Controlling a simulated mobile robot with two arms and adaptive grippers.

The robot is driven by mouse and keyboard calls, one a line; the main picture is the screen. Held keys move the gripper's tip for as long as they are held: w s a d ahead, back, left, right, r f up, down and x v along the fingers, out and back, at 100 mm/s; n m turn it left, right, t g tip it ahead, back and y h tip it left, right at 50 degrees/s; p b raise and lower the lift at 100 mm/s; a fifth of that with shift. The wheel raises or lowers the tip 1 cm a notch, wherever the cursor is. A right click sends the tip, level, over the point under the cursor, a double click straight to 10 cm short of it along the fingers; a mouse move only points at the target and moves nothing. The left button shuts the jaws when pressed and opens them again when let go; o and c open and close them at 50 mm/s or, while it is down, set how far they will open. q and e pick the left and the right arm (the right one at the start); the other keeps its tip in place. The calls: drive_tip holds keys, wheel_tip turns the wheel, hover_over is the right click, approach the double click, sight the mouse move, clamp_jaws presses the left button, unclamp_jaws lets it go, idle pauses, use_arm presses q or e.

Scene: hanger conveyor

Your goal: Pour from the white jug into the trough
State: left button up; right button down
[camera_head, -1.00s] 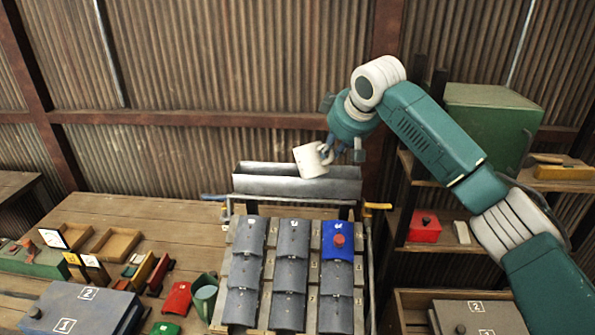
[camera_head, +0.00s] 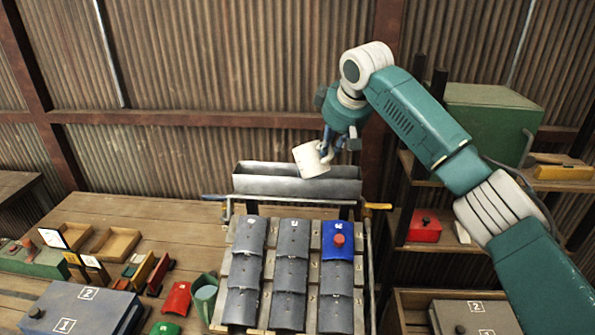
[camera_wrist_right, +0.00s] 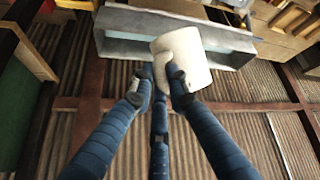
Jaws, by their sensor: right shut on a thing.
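The white jug (camera_head: 309,160) is tilted with its mouth toward the lower left, over the right half of the trough. The trough (camera_head: 262,186) is a long grey metal channel at the top of the tiled rack. My right gripper (camera_head: 327,145) is shut on the jug at its right side. In the right wrist view the fingers of my right gripper (camera_wrist_right: 162,75) close around the handle side of the jug (camera_wrist_right: 186,52), with the trough (camera_wrist_right: 120,47) behind it. The jug's contents and any stream are not visible. My left gripper is not in view.
Below the trough is a rack of grey tiles (camera_head: 290,272) with one blue tile (camera_head: 337,236) bearing a red knob. Shelves with a green box (camera_head: 487,122) stand at right.

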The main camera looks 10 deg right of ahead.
drive_tip(key=shift+w+a+r+g+h, duration=0.25)
drive_tip(key=shift+w+r+g+h, duration=0.1)
drive_tip(key=shift+g, duration=0.15)
drive_tip(key=shift+s+d, duration=0.1)
idle(0.4)
drive_tip(key=shift+w+a+r+g, duration=0.2)
drive_tip(key=shift+w+g, duration=0.1)
drive_tip(key=shift+w, duration=0.05)
drive_tip(key=shift+a+h, duration=0.1)
drive_tip(key=shift+h, duration=0.15)
idle(0.3)
drive_tip(key=shift+s+r+g, duration=0.1)
drive_tip(key=shift+g, duration=0.2)
